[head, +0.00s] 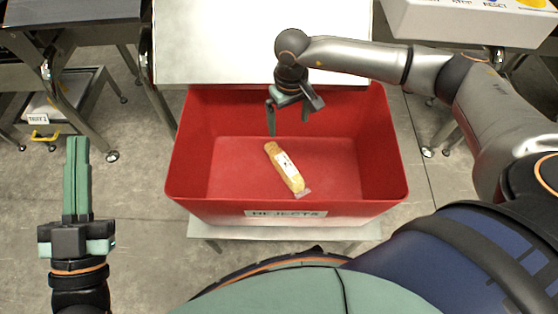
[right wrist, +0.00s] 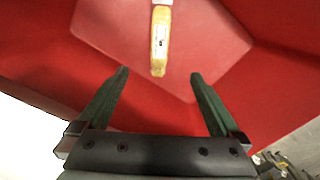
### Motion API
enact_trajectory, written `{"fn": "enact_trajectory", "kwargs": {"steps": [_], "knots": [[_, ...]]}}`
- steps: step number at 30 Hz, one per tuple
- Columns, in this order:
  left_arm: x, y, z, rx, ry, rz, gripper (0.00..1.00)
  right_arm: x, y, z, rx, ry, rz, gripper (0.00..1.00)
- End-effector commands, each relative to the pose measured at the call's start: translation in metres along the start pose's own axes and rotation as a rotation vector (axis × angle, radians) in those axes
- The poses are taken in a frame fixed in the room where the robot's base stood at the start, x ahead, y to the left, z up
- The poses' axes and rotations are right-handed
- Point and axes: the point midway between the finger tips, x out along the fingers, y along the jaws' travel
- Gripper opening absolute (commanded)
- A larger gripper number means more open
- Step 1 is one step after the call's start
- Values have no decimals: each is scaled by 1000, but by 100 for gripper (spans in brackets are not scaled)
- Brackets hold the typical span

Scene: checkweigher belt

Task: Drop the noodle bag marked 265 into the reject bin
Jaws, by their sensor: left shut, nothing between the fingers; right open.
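A yellow noodle bag (head: 284,166) with a white label lies on the floor of the red reject bin (head: 389,160). The number on its label is too small to read. The bag also shows in the right wrist view (right wrist: 159,45), beyond the fingertips and apart from them. My right gripper (head: 288,132) is open and empty over the back part of the bin. Its two fingers stand apart in the right wrist view (right wrist: 158,75). My left gripper (head: 77,140) is shut and empty, left of the bin and away from it.
A pale table surface (head: 262,40) adjoins the bin's back edge. A white control panel (head: 470,18) with buttons is at the top right. Dark belt frames (head: 70,25) stand at the top left, with a tray and a yellow handle below. Grey floor lies left of the bin.

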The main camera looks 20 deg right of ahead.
Motion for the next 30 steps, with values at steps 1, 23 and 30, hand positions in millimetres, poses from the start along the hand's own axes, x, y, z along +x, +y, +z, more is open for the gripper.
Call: {"fn": "enact_trajectory", "kwargs": {"steps": [1,23,30], "knots": [[1,0,0,-2,-5,0,0,-4,0,-1,1,2,0,100],[-44,21,122,-155,-532,-2,0,-122,0,0,1,3,-1,100],[-47,22,125,-160,-547,-2,0,-125,0,0,0,2,-1,100]]}}
